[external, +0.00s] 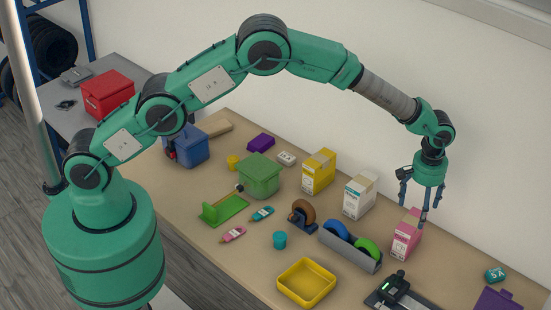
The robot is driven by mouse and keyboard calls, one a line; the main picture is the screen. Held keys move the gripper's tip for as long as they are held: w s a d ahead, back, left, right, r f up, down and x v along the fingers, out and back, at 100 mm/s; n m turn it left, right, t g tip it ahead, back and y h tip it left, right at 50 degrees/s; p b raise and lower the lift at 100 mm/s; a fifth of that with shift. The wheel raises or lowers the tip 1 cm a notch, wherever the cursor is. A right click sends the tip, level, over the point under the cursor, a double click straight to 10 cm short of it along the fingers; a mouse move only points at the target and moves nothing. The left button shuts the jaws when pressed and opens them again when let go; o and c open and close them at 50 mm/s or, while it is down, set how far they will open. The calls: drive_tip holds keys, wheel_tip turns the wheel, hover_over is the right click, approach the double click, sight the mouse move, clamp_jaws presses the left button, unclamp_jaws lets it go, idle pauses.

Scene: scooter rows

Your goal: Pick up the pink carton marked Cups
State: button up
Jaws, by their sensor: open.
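The pink carton (406,236) stands upright on the workbench at the right, beside the end of a grey tray. A white label with small print shows on its front; the print is too small to read. My gripper (421,210) points down over the carton from above. Its fingers are spread open. One finger overlaps the carton's upper right side in the picture; I cannot tell whether it touches. The gripper holds nothing.
A grey tray (333,244) with blue and green rolls stands close left of the carton. A white carton (359,196) and yellow carton (318,171) stand further left. A black device (394,287) lies in front. Bare bench shows right of the carton.

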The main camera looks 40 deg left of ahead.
sight(416, 222)
wheel_tip(416, 222, down, 8)
drive_tip(key=shift+r, duration=0.1)
idle(0.6)
drive_tip(key=shift+s+a+f, duration=0.1)
drive_tip(key=shift+a+f, duration=0.05)
drive_tip(key=shift+f, duration=2.5)
drive_tip(key=c, duration=1.4)
drive_tip(key=shift+r, duration=0.15)
drive_tip(key=shift+r, duration=4.9)
